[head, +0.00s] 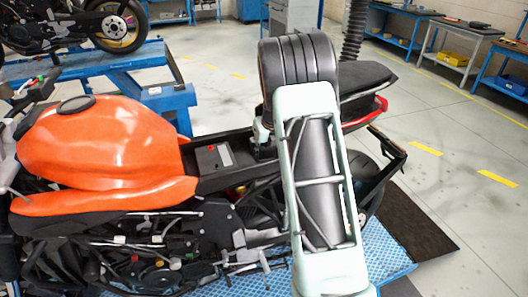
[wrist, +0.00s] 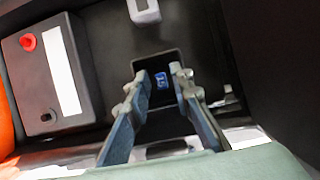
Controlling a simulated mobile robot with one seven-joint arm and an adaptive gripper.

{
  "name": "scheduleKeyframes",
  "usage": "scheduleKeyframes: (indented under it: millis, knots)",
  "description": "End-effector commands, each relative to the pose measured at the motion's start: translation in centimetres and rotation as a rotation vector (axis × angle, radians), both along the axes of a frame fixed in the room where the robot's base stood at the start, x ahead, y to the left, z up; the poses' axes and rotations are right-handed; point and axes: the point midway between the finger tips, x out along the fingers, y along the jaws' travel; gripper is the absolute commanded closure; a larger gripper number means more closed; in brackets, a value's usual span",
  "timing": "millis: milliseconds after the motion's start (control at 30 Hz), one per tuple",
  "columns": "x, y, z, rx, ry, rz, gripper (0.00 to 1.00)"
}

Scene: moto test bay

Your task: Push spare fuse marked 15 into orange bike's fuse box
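The orange bike (head: 110,135) stands across the head view with its seat area uncovered. In the wrist view a small blue fuse (wrist: 161,80), its mark looking like 15, sits in a dark square recess (wrist: 150,62) in the black tray. My gripper (wrist: 159,82) is open, with one finger on each side of the fuse. Dark gaps show between the fuse and both fingers, and I cannot tell how deep the fuse sits. In the head view my arm hides the fuse and most of the gripper.
A dark battery-like box (wrist: 48,70) with a red terminal and white label lies left of the fingers; it also shows in the head view (head: 214,156). The tail seat (head: 366,78) rises behind my arm. A blue lift (head: 105,75) stands behind the bike.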

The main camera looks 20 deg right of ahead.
Motion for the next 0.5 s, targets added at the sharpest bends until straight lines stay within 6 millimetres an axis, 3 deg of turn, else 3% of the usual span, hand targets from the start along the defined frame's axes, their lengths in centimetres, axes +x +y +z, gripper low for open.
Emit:
scheduleKeyframes:
  millis: [333,500]
  knots:
    - [-0.1,-0.1,0.1,-0.001,0.001,0.0,0.72]
    - [-0.7,0.0,1.9,-0.001,-0.001,0.001,0.72]
